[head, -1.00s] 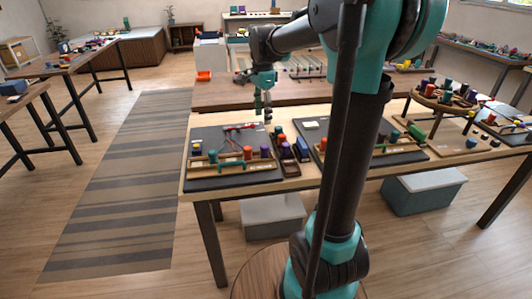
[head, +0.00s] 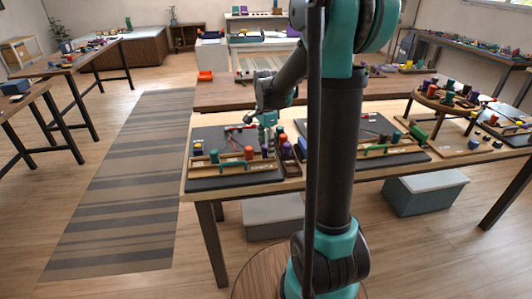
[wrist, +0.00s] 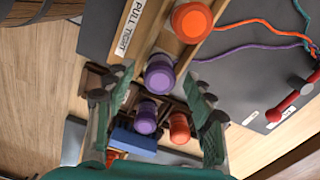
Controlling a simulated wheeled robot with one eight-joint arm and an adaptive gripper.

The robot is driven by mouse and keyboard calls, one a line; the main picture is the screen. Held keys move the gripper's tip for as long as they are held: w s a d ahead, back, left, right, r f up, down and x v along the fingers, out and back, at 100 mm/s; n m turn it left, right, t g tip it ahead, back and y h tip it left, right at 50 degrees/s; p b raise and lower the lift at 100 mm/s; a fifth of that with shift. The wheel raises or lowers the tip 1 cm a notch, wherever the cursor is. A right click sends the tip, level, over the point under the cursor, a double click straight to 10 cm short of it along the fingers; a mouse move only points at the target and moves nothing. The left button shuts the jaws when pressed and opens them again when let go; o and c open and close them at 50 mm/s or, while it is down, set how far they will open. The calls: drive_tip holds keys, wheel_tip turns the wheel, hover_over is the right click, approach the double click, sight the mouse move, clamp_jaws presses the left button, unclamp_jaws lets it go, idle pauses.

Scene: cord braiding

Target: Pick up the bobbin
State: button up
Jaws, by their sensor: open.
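Several bobbins are in view and I cannot tell which one is meant. In the wrist view a purple bobbin (wrist: 159,76) with a purple cord stands at the wooden rail, between the tips of my gripper (wrist: 160,72). An orange bobbin (wrist: 190,21) with an orange cord stands on the rail above it. A second purple bobbin (wrist: 146,117) and a second orange bobbin (wrist: 180,128) are in a dark tray between my fingers lower down. My gripper is open and empty. In the head view my gripper (head: 267,134) is over the right end of the left board, behind the row of bobbins.
The wooden rail (wrist: 124,30) bears a "PULL TIGHT" label. A blue block (wrist: 133,140) lies by the tray. The dark braiding board (head: 207,180) is on the table. A red piece (wrist: 295,100) lies among cords at the right. A second board with bobbins stands right.

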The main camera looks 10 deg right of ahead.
drive_tip(key=shift+f, duration=0.4)
drive_tip(key=shift+c, duration=0.2)
clamp_jaws()
drive_tip(key=shift+r, duration=0.15)
